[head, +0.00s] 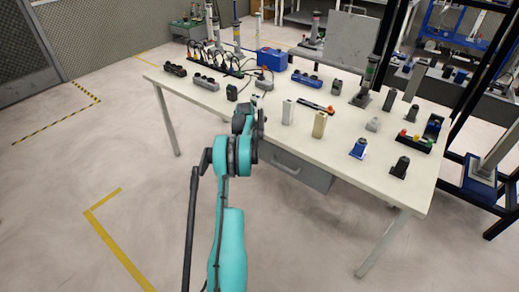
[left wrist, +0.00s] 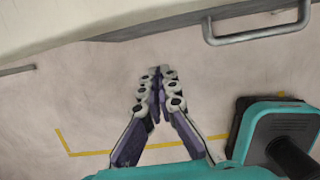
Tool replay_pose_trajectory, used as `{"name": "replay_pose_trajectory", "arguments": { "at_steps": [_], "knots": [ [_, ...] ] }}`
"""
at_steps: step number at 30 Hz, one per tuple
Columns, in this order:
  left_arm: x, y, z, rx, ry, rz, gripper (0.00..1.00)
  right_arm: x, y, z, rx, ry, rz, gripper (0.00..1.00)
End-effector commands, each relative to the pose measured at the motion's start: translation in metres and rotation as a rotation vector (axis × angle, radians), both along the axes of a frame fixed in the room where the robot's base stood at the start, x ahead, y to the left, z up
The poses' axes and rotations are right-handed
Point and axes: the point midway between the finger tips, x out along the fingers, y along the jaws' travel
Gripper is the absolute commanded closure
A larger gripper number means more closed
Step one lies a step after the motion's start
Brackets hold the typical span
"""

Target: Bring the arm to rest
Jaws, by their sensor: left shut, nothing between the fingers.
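My left arm (head: 231,190) is teal and reaches up from the bottom of the head view toward the front edge of the table. Its gripper is mostly hidden behind the wrist in the head view. In the left wrist view my left gripper (left wrist: 158,72) is shut, its fingertips together, with nothing between them. It is over the floor, in front of the table edge. My right gripper is in neither view.
A white table (head: 270,125) carries several small parts, including a white block (head: 288,112), a beige block (head: 320,124) and a blue box (head: 272,59). A drawer handle (left wrist: 258,30) juts out near the gripper. Open floor (head: 90,170) lies left.

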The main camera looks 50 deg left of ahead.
Motion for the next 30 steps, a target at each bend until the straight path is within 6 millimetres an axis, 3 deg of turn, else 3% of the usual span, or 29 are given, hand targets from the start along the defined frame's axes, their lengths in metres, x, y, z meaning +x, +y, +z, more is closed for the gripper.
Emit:
{"name": "replay_pose_trajectory", "arguments": {
  "at_steps": [1, 3, 9, 23, 26, 30],
  "knots": [
    [-0.004, 0.000, 0.018, 0.000, 0.001, 0.001, 1.00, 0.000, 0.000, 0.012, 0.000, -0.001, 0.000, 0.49],
    [-0.008, -0.001, 0.033, 0.000, 0.001, 0.002, 1.00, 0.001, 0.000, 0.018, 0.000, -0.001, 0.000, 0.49],
    [-0.016, -0.003, 0.063, -0.001, 0.002, 0.002, 1.00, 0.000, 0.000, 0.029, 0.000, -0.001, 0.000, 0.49],
    [-0.016, -0.008, 0.076, 0.005, 0.002, -0.019, 1.00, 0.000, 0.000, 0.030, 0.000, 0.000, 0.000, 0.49],
    [-0.005, -0.030, 0.096, 0.036, 0.003, -0.121, 1.00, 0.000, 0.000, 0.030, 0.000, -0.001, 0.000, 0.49],
    [0.016, -0.092, 0.146, 0.134, 0.003, -0.422, 1.00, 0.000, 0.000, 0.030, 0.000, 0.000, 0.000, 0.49]
  ]
}}
